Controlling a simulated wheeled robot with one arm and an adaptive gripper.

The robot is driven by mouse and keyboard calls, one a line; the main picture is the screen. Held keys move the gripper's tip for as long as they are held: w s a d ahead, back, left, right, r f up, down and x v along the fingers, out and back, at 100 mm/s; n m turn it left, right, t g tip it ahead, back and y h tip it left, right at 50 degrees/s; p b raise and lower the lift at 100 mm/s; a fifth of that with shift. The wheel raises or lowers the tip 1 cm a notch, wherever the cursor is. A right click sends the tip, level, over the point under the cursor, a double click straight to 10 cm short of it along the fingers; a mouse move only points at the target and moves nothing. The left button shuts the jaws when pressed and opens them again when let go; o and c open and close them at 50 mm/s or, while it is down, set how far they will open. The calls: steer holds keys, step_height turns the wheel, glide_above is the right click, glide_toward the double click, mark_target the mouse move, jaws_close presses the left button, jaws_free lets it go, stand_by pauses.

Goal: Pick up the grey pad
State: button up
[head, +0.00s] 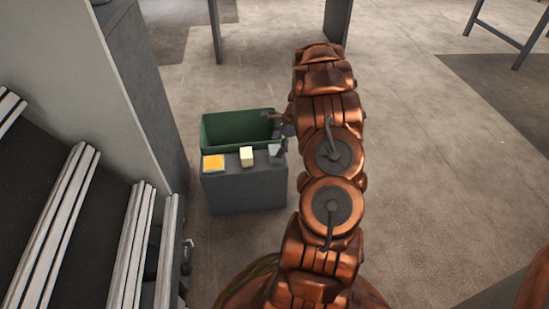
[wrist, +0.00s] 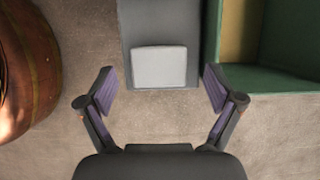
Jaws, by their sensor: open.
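The grey pad (head: 275,150) lies at the right end of the top of a small dark grey stand (head: 240,192). In the wrist view the pad (wrist: 159,67) is a pale grey rounded square, flat near the edge of the stand. My gripper (wrist: 160,88) is open and empty. Its two fingers stand apart, left and right of the pad's near edge in the picture, and the pad shows between and slightly beyond them. In the head view my gripper is partly hidden by my arm, near the stand's right end. I cannot tell its height above the pad.
A pale yellow block (head: 246,156) and a yellow-orange square (head: 213,162) share the stand's top. A green open bin (head: 222,129) stands directly behind the stand; it is at the right in the wrist view (wrist: 290,78). A tall cabinet is at left.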

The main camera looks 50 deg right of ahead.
steer(key=shift+b+x, duration=0.4)
steer(key=shift+x, duration=0.95)
steer(key=c, duration=1.2)
steer(key=shift+r, duration=0.15)
steer(key=shift+c, duration=0.2)
steer(key=shift+r+p, duration=0.3)
step_height(320, 180, up, 3)
steer(key=shift+r+p, duration=0.1)
steer(key=shift+p, duration=0.9)
steer(key=s+p, duration=0.4)
steer(key=s, duration=1.2)
steer(key=shift+d+r+p, duration=0.3)
steer(key=shift+d+r, duration=0.05)
steer(key=shift+r, duration=0.15)
